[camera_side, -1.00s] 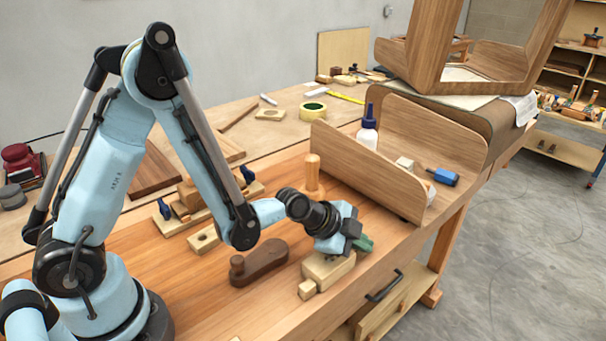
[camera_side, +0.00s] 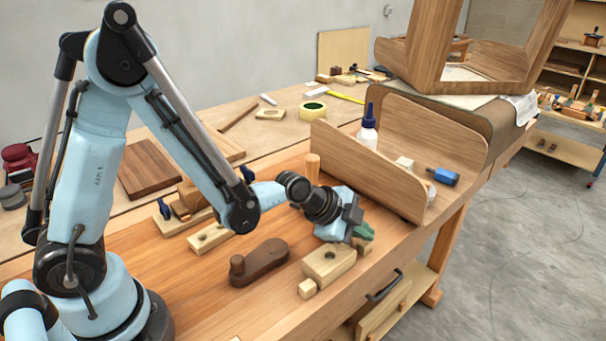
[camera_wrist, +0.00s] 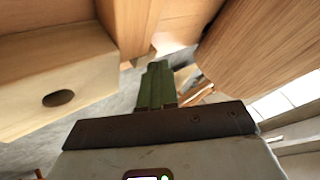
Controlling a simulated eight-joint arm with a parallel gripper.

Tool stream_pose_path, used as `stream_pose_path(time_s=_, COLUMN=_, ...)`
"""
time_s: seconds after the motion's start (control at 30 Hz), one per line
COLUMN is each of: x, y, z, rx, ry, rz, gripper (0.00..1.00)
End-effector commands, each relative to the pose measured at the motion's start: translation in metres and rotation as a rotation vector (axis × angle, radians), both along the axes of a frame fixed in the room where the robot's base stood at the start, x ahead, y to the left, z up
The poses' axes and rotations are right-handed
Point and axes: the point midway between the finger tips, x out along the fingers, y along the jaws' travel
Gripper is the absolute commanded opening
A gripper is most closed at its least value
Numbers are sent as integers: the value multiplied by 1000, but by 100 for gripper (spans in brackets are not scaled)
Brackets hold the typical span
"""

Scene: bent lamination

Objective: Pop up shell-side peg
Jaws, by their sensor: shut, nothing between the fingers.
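My gripper (camera_side: 363,240) has green fingers that are shut and empty. In the side view it is just past the far right end of a pale wooden block with a round hole (camera_side: 332,262), near the bench's front edge. In the wrist view the shut fingers (camera_wrist: 157,82) point away between that block (camera_wrist: 85,92) and the curved wooden shell (camera_wrist: 255,45). A round wooden peg (camera_side: 312,165) stands upright behind my wrist, beside the shell (camera_side: 365,175); its lower part is hidden. I cannot tell whether the fingers touch anything.
A dark brown wooden piece with a knob (camera_side: 260,262) lies left of the block. A glue bottle (camera_side: 368,130) and a blue-handled tool (camera_side: 443,176) are at the shell. Bench surface is clear at the front left.

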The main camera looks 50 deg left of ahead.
Motion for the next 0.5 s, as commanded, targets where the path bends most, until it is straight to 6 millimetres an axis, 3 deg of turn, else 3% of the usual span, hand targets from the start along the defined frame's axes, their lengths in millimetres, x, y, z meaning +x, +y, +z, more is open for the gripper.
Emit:
stream_pose_path(time_s=0.3, x=-1, y=-1, z=28, rx=-2, ry=0, rz=-2, gripper=0)
stream_pose_path(time_s=0.5, x=-1, y=-1, z=35, rx=-2, ry=0, rz=-1, gripper=0)
